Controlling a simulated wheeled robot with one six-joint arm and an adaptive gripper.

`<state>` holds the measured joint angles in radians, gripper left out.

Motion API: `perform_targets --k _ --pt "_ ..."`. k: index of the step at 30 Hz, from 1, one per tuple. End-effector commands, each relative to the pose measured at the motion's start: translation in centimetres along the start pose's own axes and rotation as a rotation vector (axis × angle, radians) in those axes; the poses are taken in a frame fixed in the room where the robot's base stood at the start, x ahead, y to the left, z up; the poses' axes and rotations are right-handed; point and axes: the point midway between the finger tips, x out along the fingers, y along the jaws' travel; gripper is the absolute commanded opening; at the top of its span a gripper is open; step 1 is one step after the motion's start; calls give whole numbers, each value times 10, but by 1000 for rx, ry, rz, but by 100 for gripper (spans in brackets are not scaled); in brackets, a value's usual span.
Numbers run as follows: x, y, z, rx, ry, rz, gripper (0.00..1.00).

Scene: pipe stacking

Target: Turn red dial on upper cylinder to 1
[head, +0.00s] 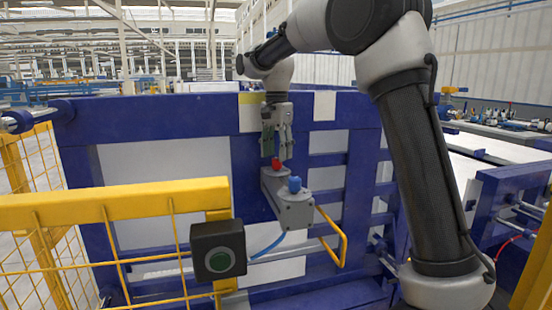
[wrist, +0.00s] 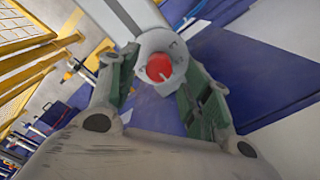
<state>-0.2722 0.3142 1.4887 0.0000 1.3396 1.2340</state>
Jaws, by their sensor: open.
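The red dial (head: 276,163) sits on top of the farther end of a grey valve block in the head view. In the wrist view the red dial (wrist: 159,67) shows on a round grey cylinder top (wrist: 180,48) with faint markings that I cannot read. My gripper (head: 276,150) points down just above the red dial. In the wrist view my gripper (wrist: 158,85) is open, with one green-grey finger on each side of the dial. I cannot tell whether the fingers touch it. A blue dial (head: 294,185) sits on the nearer grey cylinder (head: 297,210).
A yellow fence rail (head: 110,203) and a black box with a green button (head: 218,250) stand in front. A yellow bent handle (head: 334,240) and a blue hose (head: 267,247) are beside the cylinders. A blue frame (head: 180,115) stands close behind my gripper.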

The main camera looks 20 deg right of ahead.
Motion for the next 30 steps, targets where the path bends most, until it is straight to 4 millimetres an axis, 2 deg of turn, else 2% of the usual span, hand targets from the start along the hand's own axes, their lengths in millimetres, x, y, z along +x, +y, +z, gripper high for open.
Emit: perform_targets --k 3,6,14,17,22,30 --pt "15 0 0 0 0 1 49" --pt "22 0 0 -1 0 0 49" --pt "24 0 0 -1 1 -1 49" --pt "23 0 0 -1 1 -1 35" --pt "23 0 0 -1 1 -1 4" --pt "23 0 0 -16 1 -2 3"
